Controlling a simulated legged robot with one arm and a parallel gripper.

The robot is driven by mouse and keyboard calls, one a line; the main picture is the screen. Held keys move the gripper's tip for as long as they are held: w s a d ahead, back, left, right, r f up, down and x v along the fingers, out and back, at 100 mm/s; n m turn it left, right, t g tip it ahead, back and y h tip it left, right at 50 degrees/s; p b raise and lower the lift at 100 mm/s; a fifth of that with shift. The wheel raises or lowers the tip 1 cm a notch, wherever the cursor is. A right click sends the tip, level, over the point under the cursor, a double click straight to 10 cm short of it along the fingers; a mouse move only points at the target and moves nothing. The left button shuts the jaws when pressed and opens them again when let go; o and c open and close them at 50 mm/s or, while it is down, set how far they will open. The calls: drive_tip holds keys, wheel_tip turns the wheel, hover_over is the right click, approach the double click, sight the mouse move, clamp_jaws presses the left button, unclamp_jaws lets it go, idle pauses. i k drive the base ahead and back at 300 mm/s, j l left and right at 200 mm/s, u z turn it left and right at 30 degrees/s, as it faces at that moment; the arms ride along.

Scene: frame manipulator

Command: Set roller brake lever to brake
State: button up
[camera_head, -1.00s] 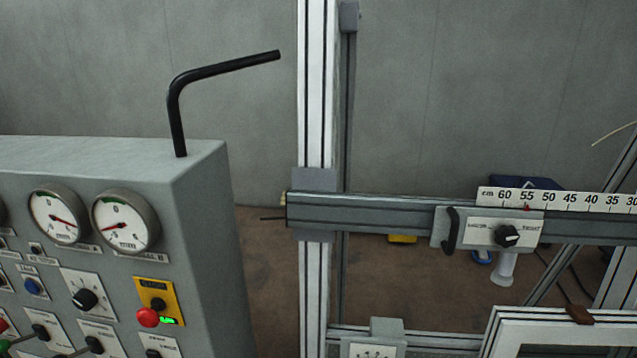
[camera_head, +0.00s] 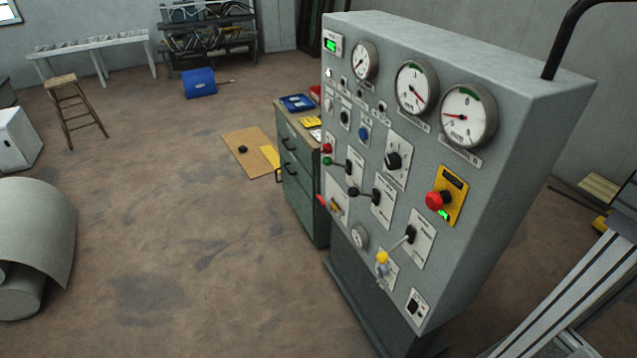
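A grey control cabinet (camera_head: 487,205) stands right of centre, its panel angled toward the left. Its levers include one with a yellow knob (camera_head: 382,257) low on the panel, one with a black knob (camera_head: 354,192), one with a green knob (camera_head: 328,161), and a red handle (camera_head: 322,200) at the left edge. Their labels are too small to read, so I cannot tell which is the roller brake lever. The yellow-knob lever points down and left from its plate; the black and green ones point left. My gripper is not in view.
A red emergency-type button (camera_head: 434,200) on a yellow plate sits right of the levers. Round gauges (camera_head: 468,116) line the top. A green drawer cabinet (camera_head: 301,185) stands behind left. A metal frame beam (camera_head: 560,310) is at lower right. Open floor (camera_head: 190,270) lies left of the cabinet.

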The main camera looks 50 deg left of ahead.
sight(352, 192)
drive_tip(key=u, duration=1.65)
drive_tip(key=i+j+z, duration=0.2)
drive_tip(key=i, duration=0.35)
drive_tip(key=i+j+z, duration=0.2)
drive_tip(key=i+j, duration=0.3)
